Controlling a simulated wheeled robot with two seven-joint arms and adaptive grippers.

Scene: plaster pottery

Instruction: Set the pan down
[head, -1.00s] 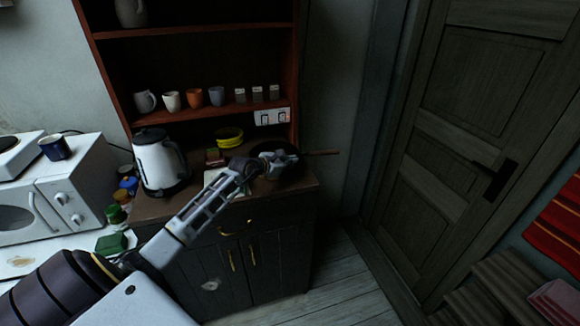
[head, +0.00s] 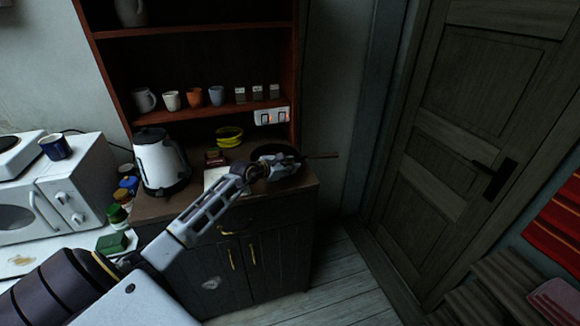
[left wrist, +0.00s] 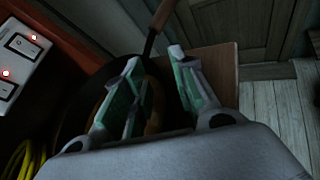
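The dark pan (left wrist: 75,115) lies at the right end of the cabinet top, with its brown handle (head: 322,156) pointing right past the cabinet's side. In the left wrist view the handle (left wrist: 158,22) points away, beyond the fingertips. My left gripper (head: 290,160) is over the pan and hides part of it in the head view. In the left wrist view my left gripper's fingers (left wrist: 156,62) stand apart, with nothing clearly held between them. Whether a finger touches the pan I cannot tell. My right gripper is not in view.
A white kettle (head: 160,163), a yellow coil (head: 229,136) and a small reddish box (head: 214,158) stand on the cabinet top (head: 152,208). A door (head: 450,150) is at right.

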